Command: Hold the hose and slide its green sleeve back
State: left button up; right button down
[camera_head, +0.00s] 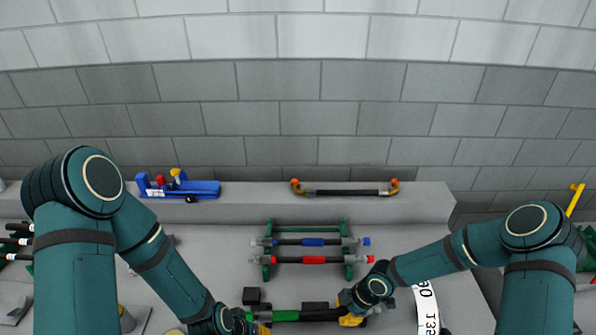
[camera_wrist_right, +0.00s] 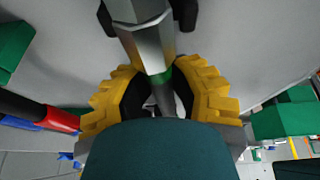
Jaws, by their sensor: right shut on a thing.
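The hose (camera_head: 321,315) lies left to right at the bottom of the head view, with its green sleeve (camera_head: 286,316) toward its left part. My right gripper (camera_head: 352,319) has its yellow fingers at the hose's right end. In the right wrist view my right gripper (camera_wrist_right: 160,88) is shut on a grey metal end of the hose (camera_wrist_right: 146,38), with a green band beside the fingers. My left gripper (camera_head: 262,328) is at the hose's left end, partly hidden by its own wrist. I cannot tell whether its fingers are closed.
A green rack (camera_head: 345,226) behind holds a blue-sleeved hose (camera_head: 312,242) and a red-sleeved hose (camera_head: 312,260). A blue tool (camera_head: 205,188) and a black hose with orange ends (camera_head: 345,192) lie on the back ledge. Dark blocks (camera_head: 252,296) stand just behind the green-sleeved hose.

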pick_arm(q)
jog(key=shift+f+b, duration=0.7)
jog(key=shift+f, duration=0.15)
pick_arm(e)
jog(key=shift+s+d+f+g, duration=0.1)
jog(key=shift+s+f+g, duration=0.05)
jog(key=shift+g, duration=0.25)
pick_arm(q)
jog(key=shift+r+p, duration=0.4)
pick_arm(e)
jog(key=shift+r, duration=0.2)
jog(key=shift+g+p, duration=0.6)
jog(key=shift+p, duration=0.15)
jog(key=shift+m+g, duration=0.3)
jog(key=shift+g, duration=0.4)
pick_arm(q)
jog(key=shift+r+b, duration=0.1)
jog(key=shift+b, duration=0.55)
pick_arm(e)
jog(key=shift+f+g, duration=0.15)
jog(key=shift+g, duration=1.05)
pick_arm(q)
jog(key=shift+f+b, duration=0.65)
pick_arm(e)
jog(key=shift+f, duration=0.25)
